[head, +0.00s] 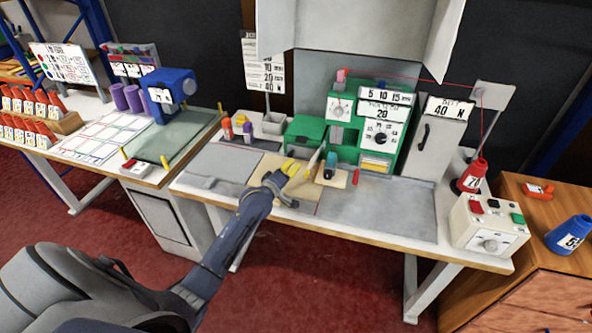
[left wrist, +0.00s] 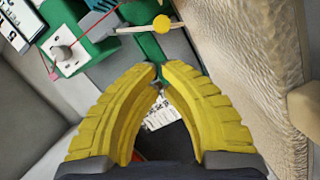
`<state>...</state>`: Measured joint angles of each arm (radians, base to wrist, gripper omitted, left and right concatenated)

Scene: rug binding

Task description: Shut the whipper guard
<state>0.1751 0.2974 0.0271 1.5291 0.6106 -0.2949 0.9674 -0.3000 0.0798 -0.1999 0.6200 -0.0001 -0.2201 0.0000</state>
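The green whipper machine (head: 345,135), with dials and number plates, stands at the back of the middle bench. Part of it, with a white dial plate (left wrist: 70,50), shows in the left wrist view. A thin pale rod with a yellow ball end (left wrist: 161,24) lies just beyond my fingertips, apart from them. I cannot tell for sure which part is the guard. My left gripper (head: 297,169) is in front of the machine, over a tan piece. Its yellow fingertips (left wrist: 160,66) almost meet, with nothing visible between them. My right gripper is not in view.
A tan textured slab (left wrist: 245,60) stands close to the right of my left fingers. A grey cabinet (head: 433,145), red cone (head: 472,176) and control box (head: 489,224) stand right of the machine. The grey mat (head: 380,208) at the front is clear.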

